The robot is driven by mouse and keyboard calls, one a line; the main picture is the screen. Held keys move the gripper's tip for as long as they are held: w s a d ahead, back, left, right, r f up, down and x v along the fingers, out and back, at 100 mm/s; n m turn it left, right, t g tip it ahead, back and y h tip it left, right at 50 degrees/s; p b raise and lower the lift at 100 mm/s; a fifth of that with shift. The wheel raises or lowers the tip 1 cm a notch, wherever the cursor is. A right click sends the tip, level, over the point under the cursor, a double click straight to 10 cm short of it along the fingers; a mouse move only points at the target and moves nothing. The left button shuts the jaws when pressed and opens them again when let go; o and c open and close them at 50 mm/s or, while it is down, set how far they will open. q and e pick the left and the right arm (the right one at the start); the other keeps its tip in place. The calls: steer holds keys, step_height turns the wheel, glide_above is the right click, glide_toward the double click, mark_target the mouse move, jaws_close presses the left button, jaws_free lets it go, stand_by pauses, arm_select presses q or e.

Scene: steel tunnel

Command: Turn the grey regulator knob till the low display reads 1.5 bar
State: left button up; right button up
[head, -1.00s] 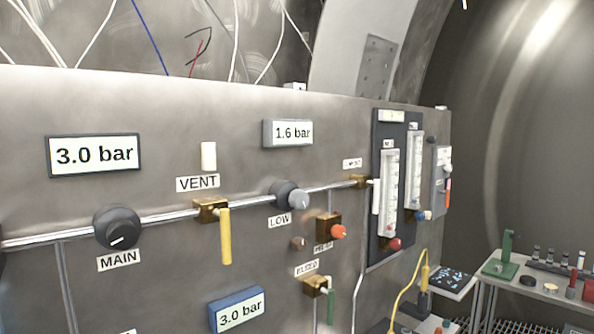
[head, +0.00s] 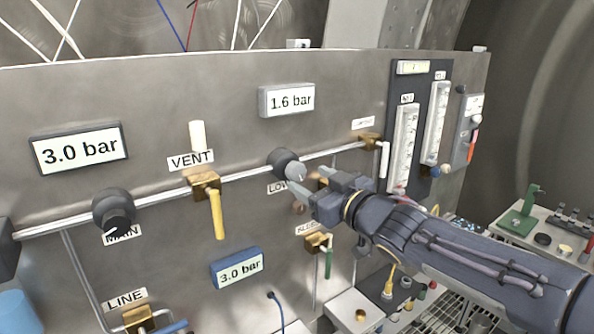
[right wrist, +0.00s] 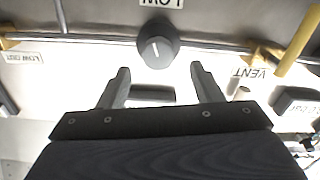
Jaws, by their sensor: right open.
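The grey regulator knob (head: 285,162) sits on the pipe above the LOW label (head: 276,188), which my right gripper partly hides. The low display (head: 287,101) above it reads 1.6 bar. My right gripper (head: 308,182) is open and empty, just to the lower right of the knob. In the right wrist view the knob (right wrist: 157,46) is dark with a white pointer line. It lies beyond the two spread fingertips of the gripper (right wrist: 159,74), roughly centred between them and apart from both. My left gripper is not in view.
The MAIN knob (head: 113,211), the yellow VENT lever (head: 217,214) and a green-handled valve (head: 328,262) are on the same panel. Other displays (head: 79,149) and (head: 238,268) read 3.0 bar. Flow tubes (head: 405,148) stand right of the gripper.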

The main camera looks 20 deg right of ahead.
mark_target(299, 173)
steer(key=shift+x, duration=2.35)
steer(key=shift+d, duration=0.1)
steer(key=shift+c, duration=0.2)
steer(key=c, duration=0.9)
steer(key=shift+f+n+b, duration=0.1)
steer(key=shift+n+b, duration=0.2)
steer(key=shift+n, duration=0.4)
steer(key=shift+c, duration=0.2)
steer(key=o, duration=1)
